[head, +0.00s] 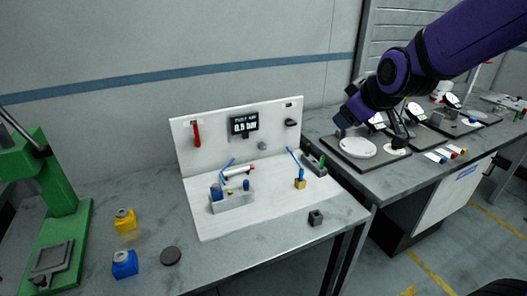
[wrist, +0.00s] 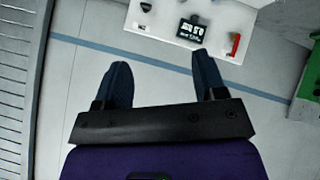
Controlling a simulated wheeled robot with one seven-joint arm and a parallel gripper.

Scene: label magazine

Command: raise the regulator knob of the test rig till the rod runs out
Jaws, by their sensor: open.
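The test rig (head: 237,107) is a white upright panel on a white base plate, with a dark display (head: 244,124) that seems to read 0.5 bar. A small grey round part (head: 262,145) below the display may be the regulator knob; I cannot be sure. A white cylinder (head: 238,171) lies on the base; its rod is too small to judge. My gripper (head: 346,116) is open and empty, right of the rig and apart from it. In the wrist view its spread fingers (wrist: 161,62) face the wall, with the display (wrist: 190,29) beyond them.
A red lever (head: 196,133) and a black part (head: 290,122) are on the panel. A grey block (head: 232,201) and a yellow block (head: 300,184) stand on the base. A green press (head: 50,200) stands left. Dark trays (head: 370,163) lie on the right bench.

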